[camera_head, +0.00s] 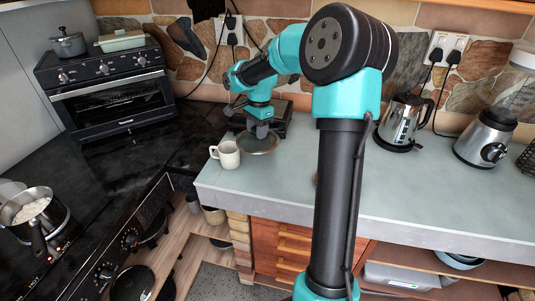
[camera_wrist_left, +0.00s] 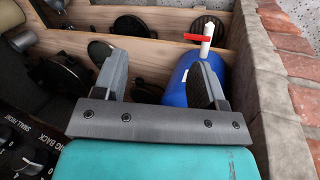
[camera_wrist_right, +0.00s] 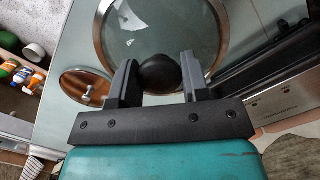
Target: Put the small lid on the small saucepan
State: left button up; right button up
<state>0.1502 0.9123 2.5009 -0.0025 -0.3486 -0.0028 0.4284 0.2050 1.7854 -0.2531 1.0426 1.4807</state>
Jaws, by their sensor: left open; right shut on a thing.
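A glass lid with a metal rim (camera_head: 258,145) is at the counter's left end; I cannot tell whether it touches the counter. My right gripper (camera_head: 260,127) is above it, shut on its black knob (camera_wrist_right: 160,73). The glass fills the upper middle of the right wrist view (camera_wrist_right: 165,25). A second, smaller-looking round lid with a metal knob (camera_wrist_right: 88,92) lies to its left there. A saucepan with pale contents (camera_head: 50,222) stands on the stove at far left, uncovered, handle toward the front. My left gripper (camera_wrist_left: 160,70) is open and empty in its wrist view, outside the head view.
A white mug (camera_head: 226,155) stands just left of the held lid. A kettle (camera_head: 402,122) and blender (camera_head: 487,135) stand at right. An oven (camera_head: 110,88) carries a grey pot (camera_head: 67,44). A blue container (camera_wrist_left: 182,80) and pans are below my left gripper.

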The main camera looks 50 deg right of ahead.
jog(key=w+d+r+m, duration=0.1)
jog(key=w+d+r, duration=0.3)
jog(key=w, duration=0.5)
jog(key=shift+d+r+m, duration=0.3)
jog(key=shift+d+m, duration=0.1)
jog(key=shift+d, duration=0.05)
